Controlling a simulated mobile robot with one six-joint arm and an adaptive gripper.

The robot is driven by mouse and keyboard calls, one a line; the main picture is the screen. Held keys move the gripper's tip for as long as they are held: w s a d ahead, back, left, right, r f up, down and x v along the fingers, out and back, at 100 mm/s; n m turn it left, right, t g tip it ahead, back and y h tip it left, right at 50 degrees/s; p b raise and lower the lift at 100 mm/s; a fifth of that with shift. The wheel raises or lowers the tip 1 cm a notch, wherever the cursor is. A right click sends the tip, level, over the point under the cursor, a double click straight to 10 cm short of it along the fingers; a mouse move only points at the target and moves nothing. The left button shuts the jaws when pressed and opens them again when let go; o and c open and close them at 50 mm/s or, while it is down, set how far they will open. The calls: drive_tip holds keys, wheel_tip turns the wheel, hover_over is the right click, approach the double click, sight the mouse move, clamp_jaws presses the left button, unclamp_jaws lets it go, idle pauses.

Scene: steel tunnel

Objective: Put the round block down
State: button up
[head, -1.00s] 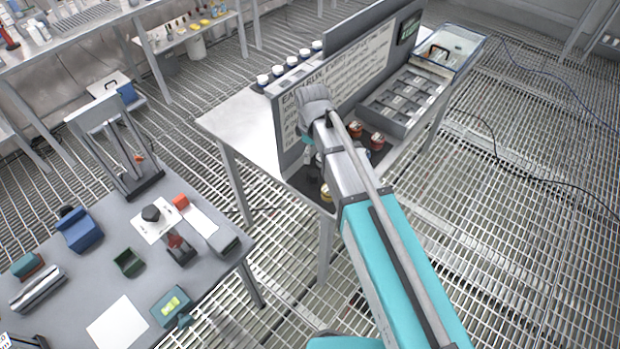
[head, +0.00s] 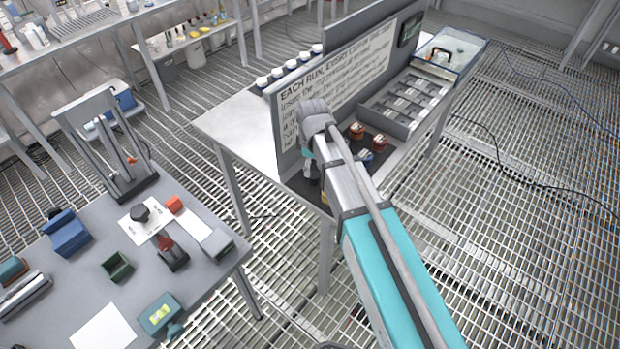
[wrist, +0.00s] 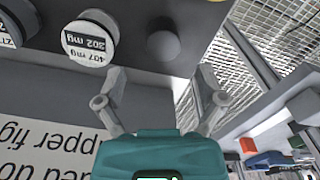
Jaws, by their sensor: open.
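My gripper (wrist: 160,76) is open in the wrist view, with a finger on each side and nothing between the tips. A dark grey round piece (wrist: 162,45) stands just beyond the fingertips, on a grey surface; I cannot tell for sure that it is the round block. Left of it is a round white-topped piece (wrist: 90,42) labelled in mg, with another at the picture's edge. In the head view my gripper (head: 309,168) is mostly hidden behind my arm, low beside the sign board on the steel table (head: 240,128).
The lettered sign board (head: 340,75) rises along the table. Red-topped round pieces (head: 356,130) and a blue one (head: 365,155) stand right of my arm, before a slotted grey tray (head: 405,100). A grey bench (head: 195,275) with coloured blocks is at lower left.

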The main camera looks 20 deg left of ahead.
sight(313, 173)
drive_tip(key=shift+f, duration=0.2)
drive_tip(key=f+b, duration=0.5)
drive_tip(key=shift+d, duration=0.2)
drive_tip(key=shift+r, duration=0.1)
idle(0.8)
clamp_jaws()
drive_tip(key=shift+r, duration=0.15)
idle(0.3)
